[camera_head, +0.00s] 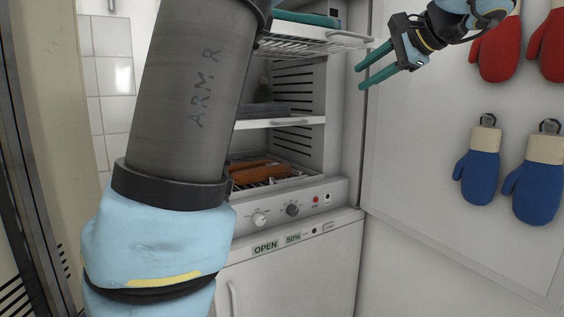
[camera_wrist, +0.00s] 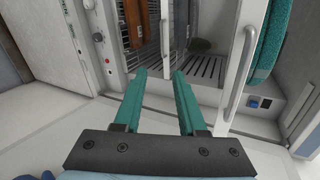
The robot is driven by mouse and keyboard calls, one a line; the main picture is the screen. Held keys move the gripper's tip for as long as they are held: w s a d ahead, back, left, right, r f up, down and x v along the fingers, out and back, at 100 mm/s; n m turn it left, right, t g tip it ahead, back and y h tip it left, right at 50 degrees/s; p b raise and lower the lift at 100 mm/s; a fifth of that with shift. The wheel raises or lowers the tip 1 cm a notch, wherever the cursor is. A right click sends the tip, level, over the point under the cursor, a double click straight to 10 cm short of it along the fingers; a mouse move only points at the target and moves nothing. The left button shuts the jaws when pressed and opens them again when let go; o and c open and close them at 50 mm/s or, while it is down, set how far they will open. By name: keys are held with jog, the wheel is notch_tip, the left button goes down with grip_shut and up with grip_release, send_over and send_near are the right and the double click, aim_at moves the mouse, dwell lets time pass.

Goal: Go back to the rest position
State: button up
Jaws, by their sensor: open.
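My gripper (camera_head: 361,78) is at the upper right of the head view, in front of the open cabinet's right side. Its two teal fingers are apart, with nothing between them. In the wrist view my gripper (camera_wrist: 159,73) points towards the open cabinet, and the fingers are spread and empty. My grey arm link fills the left middle of the head view and hides part of the cabinet.
The open cabinet (camera_head: 344,190) has wire racks (camera_head: 318,36) and a shelf (camera_head: 283,122). Orange-brown long items (camera_head: 262,172) lie on the lowest rack, a teal item (camera_head: 306,18) on the top one. Red mittens (camera_head: 497,50) and blue mittens (camera_head: 478,178) hang on the right wall.

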jog(key=a+f+n+g+h+p, duration=0.1)
jog(key=a+f+g, duration=0.2)
jog(key=a+f, duration=0.55)
jog(key=a+f+n+g+h+p, duration=0.15)
jog(key=a+f+g, duration=0.35)
jog(key=f, duration=0.7)
jog(key=s+a+f+n+g+h+p, duration=0.1)
jog(key=s+a+f+n+h, duration=0.3)
jog(key=s+a+f+n, duration=0.5)
jog(key=s+a+f+p, duration=0.1)
jog(key=a+f, duration=0.2)
jog(key=shift+s+a+f+n, duration=0.2)
jog(key=shift+a+f+n, duration=0.05)
jog(key=shift+f+n, duration=0.1)
jog(key=shift+o, duration=0.3)
jog(key=shift+h, duration=0.25)
